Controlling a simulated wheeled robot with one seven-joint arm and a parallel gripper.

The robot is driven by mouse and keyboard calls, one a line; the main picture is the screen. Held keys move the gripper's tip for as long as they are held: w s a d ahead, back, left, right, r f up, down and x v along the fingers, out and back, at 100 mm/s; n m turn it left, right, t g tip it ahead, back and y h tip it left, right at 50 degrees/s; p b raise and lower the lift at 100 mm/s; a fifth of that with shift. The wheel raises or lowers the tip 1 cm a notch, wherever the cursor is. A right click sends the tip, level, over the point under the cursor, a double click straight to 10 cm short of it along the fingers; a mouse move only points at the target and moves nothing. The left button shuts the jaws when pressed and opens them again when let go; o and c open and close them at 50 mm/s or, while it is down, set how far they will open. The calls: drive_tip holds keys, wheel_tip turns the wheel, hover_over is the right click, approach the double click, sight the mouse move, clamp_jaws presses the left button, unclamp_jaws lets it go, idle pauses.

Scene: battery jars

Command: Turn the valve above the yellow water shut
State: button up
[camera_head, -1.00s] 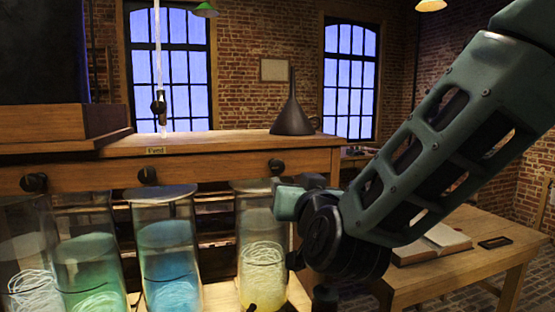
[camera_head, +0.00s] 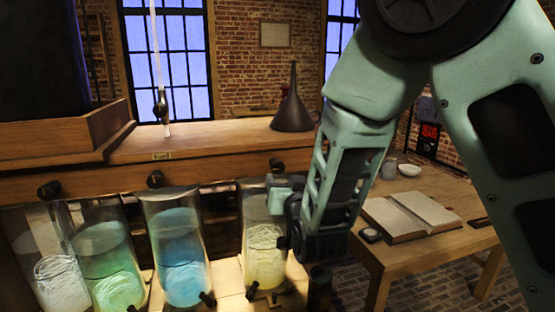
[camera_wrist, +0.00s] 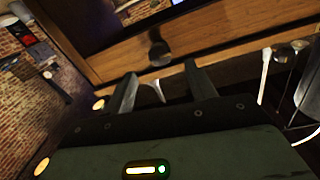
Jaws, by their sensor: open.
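The jar of yellow water (camera_head: 265,262) stands at the right end of the row, with pale coiled strands inside. A dark round valve (camera_head: 277,165) is on the wooden rail above it. My gripper (camera_head: 281,182) is just below this valve, in front of the jar's top; its fingertips are hard to make out in the head view. In the wrist view the valve (camera_wrist: 159,50) shows beyond and between the two fingertips of my gripper (camera_wrist: 161,78). The fingers are spread, with nothing between them, and appear apart from the valve.
Jars of blue (camera_head: 178,265), green (camera_head: 108,265) and clear liquid (camera_head: 60,280) stand to the left, under more valves (camera_head: 155,179). A dark funnel (camera_head: 293,112) stands on the shelf above. A table with an open book (camera_head: 410,214) is at the right.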

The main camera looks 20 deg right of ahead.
sight(279, 169)
drive_tip(key=w+p, duration=0.1)
drive_tip(key=w, duration=0.1)
drive_tip(key=w+p, duration=0.1)
drive_tip(key=w, duration=0.4)
drive_tip(key=shift+w+d+r+p, duration=0.1)
drive_tip(key=shift+w+d+p, duration=0.2)
drive_tip(key=shift+d+p, duration=0.1)
drive_tip(key=shift+w, duration=0.6)
drive_tip(key=c, duration=1)
